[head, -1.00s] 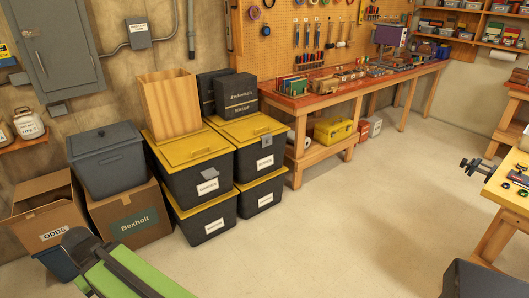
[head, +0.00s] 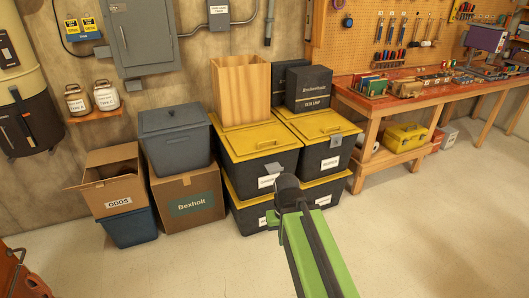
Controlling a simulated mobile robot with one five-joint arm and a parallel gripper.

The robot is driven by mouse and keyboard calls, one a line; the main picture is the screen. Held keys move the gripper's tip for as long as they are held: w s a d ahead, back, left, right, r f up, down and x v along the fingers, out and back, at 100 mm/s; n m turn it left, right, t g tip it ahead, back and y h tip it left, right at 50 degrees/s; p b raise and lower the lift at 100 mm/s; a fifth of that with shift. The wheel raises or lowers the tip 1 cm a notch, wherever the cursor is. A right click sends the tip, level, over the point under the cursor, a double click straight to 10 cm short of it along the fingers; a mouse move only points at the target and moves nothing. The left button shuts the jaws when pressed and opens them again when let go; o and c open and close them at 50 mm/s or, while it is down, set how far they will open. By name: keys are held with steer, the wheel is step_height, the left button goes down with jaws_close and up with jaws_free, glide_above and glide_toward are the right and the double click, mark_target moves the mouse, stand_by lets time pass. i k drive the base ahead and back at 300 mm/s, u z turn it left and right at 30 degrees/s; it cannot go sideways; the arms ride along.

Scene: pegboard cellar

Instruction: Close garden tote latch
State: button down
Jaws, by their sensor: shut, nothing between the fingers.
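Black totes with yellow lids stand in two stacks against the wall. Their white labels are too small to read surely, so I cannot tell which is the garden tote. The upper left tote (head: 245,176) has a grey latch flap (head: 273,168) at its front rim that seems to stick outward. The upper right tote (head: 312,161) has a grey latch flap (head: 335,140) at its front rim; its exact position is unclear. My green arm, with a dark rounded joint, overlaps the lower left tote (head: 240,211) in the picture. My gripper's fingers do not show.
A wooden bin (head: 240,90) and dark boxes (head: 308,88) stand on the upper totes. A grey tote (head: 175,143) sits on a cardboard box (head: 187,199) to the left. A workbench (head: 372,105) stands right. The floor (head: 430,230) in front is clear.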

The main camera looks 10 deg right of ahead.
mark_target(273, 168)
steer(key=i, duration=1)
steer(key=z, duration=0.05)
